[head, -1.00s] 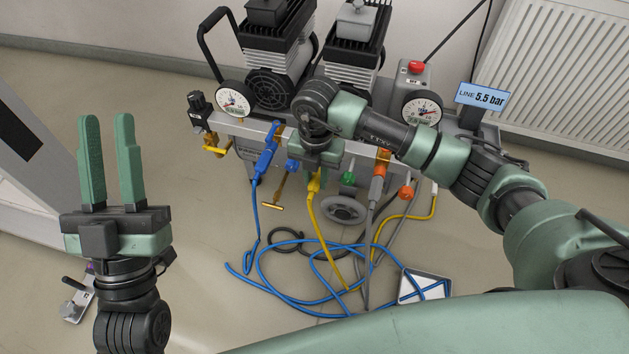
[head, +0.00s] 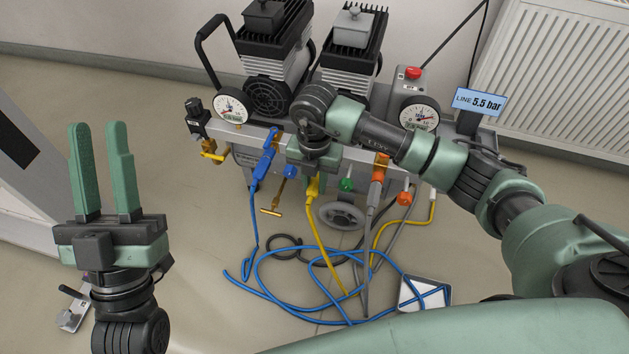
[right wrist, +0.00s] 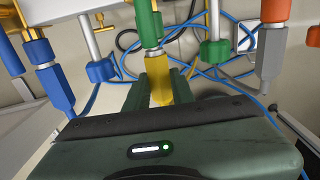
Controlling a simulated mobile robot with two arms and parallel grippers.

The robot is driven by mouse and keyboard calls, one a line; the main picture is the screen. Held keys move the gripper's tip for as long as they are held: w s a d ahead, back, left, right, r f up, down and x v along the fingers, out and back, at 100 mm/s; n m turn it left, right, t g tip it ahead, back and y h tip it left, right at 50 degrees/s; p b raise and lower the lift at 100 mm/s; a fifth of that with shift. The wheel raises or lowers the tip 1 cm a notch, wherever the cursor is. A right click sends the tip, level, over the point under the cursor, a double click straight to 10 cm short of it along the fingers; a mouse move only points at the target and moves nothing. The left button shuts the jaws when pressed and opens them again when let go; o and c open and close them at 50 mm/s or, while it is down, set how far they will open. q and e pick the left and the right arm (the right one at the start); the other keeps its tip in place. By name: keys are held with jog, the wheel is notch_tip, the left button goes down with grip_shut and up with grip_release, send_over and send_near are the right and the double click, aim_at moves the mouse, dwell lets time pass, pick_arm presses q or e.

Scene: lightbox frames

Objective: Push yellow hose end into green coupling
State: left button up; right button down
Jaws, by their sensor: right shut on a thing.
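My right gripper (head: 314,168) is at the front rail of the compressor unit, pointing down and away from my head camera. In the right wrist view its green fingers (right wrist: 158,82) are shut on the yellow hose end (right wrist: 157,92). The green coupling (right wrist: 149,26) is straight ahead of the hose end and in line with it. A short metal piece shows between them; I cannot tell how deep it sits. In the head view the yellow hose end (head: 312,187) shows below the gripper, and the gripper hides the coupling. My left gripper (head: 99,128) is open and empty, away from the unit.
A blue hose end (right wrist: 54,88) hangs left of the gripper, and a grey one (right wrist: 269,63) hangs at the right with an orange coupling. Loose blue hose (head: 290,290) and a white tray (head: 411,297) lie on the floor.

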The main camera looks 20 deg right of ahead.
pick_arm(q)
jog(key=shift+w+f+g+y, duration=0.4)
jog(key=shift+w+f+g, duration=0.1)
jog(key=shift+w+f, duration=0.2)
jog(key=shift+w+d+f+p, duration=0.15)
jog(key=shift+w+p, duration=0.1)
jog(key=shift+p, duration=0.05)
dwell(0.7)
jog(key=shift+w+f+g, duration=0.35)
jog(key=shift+f+g, duration=0.05)
jog(key=shift+g, duration=0.1)
jog(key=shift+f, duration=0.15)
